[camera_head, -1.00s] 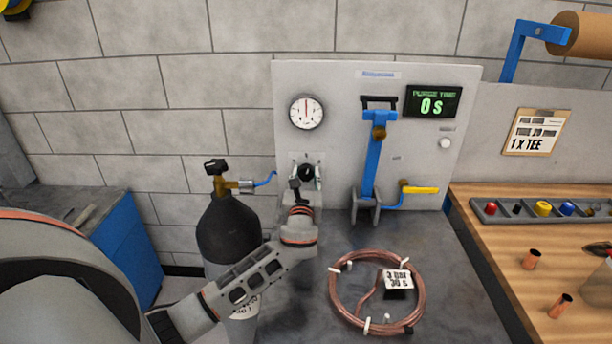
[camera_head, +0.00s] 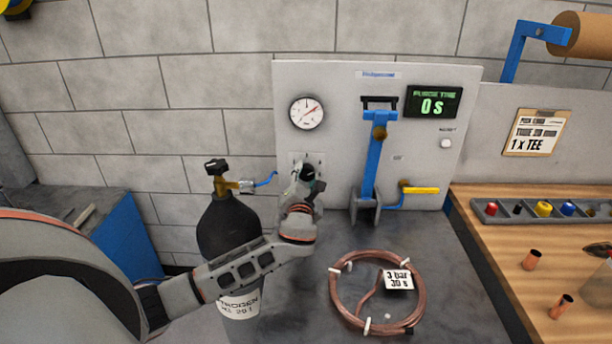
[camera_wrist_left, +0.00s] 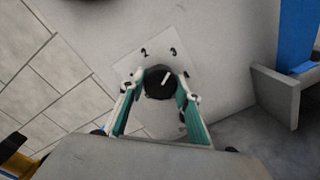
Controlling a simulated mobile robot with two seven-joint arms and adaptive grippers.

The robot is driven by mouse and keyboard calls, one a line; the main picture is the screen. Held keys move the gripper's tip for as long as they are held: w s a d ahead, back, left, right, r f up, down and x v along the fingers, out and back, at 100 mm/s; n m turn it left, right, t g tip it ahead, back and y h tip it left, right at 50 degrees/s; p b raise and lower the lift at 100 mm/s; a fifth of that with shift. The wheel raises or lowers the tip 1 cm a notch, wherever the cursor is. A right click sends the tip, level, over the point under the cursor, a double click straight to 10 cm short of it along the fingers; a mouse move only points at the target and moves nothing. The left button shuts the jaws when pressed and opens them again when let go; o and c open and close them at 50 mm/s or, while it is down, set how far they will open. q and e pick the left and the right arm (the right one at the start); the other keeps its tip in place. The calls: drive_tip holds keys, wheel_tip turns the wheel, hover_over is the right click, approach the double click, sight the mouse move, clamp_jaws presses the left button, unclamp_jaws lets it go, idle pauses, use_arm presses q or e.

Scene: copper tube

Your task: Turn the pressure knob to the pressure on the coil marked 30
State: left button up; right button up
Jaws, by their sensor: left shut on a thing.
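The round black pressure knob (camera_wrist_left: 159,82) sits on a pale plate on the upright panel. My left gripper (camera_wrist_left: 161,88) is shut on it, one finger on each side. In the wrist view the knob's white mark points up and right, toward a small numeral that looks like 3. In the head view my left gripper (camera_head: 307,183) partly hides the knob (camera_head: 307,171). The gauge (camera_head: 307,112) above has its red needle pointing up and right. The copper coil (camera_head: 334,298) lies on the bench with a tag (camera_head: 397,280) reading "3 bar 30 s". My right gripper is not in view.
A dark gas cylinder (camera_head: 228,228) stands left of the panel, behind my left arm. A blue lever (camera_head: 372,165) and yellow-handled valve (camera_head: 420,190) are right of the knob. The timer display (camera_head: 434,102) reads 0 s. A parts tray (camera_head: 480,216) is at the right.

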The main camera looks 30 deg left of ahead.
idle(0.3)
use_arm(q)
drive_tip(key=o, duration=1.1)
drive_tip(key=v, duration=1.2)
